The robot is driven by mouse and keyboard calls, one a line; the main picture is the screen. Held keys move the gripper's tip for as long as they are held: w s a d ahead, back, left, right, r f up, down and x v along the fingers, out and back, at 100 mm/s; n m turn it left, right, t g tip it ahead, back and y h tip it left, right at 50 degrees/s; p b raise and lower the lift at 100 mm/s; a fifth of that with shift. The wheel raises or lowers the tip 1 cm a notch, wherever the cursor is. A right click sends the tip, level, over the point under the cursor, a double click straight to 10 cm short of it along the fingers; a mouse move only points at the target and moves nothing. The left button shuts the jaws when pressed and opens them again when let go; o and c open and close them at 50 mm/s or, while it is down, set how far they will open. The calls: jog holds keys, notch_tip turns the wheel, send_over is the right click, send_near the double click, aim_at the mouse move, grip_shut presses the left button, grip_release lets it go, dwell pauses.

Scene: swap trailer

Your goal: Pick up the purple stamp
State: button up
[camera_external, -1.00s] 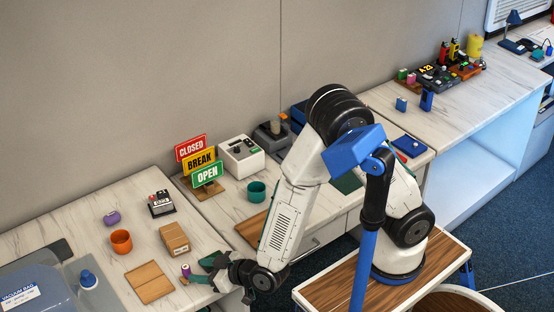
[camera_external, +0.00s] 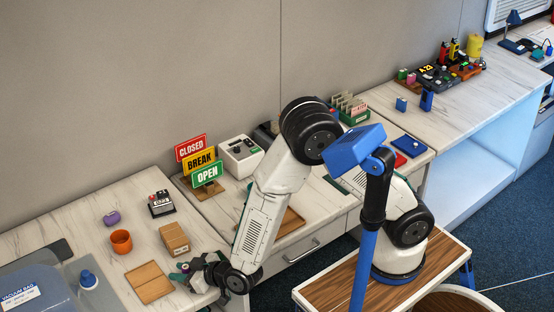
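The small purple stamp (camera_external: 186,267) stands near the front edge of the left white-marbled table, right of a flat wooden board. Only a little of its purple top shows in the external view. My gripper (camera_external: 182,272) is low over the table edge, with its fingertips at the stamp and covering most of it. The fingers and stamp are too small and overlapped to tell whether the fingers are closed on it. A rounded purple item (camera_external: 112,218) lies farther back on the same table, well apart from the gripper.
The wooden board (camera_external: 149,282) lies left of the gripper and a brown box (camera_external: 175,239) stands just behind it. An orange cup (camera_external: 121,241), a black-and-white device (camera_external: 161,203) and a blue-topped item (camera_external: 88,279) are also on the table. Signs (camera_external: 205,174) stand behind.

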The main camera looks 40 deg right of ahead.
grip_shut()
jog(key=shift+r, duration=0.1)
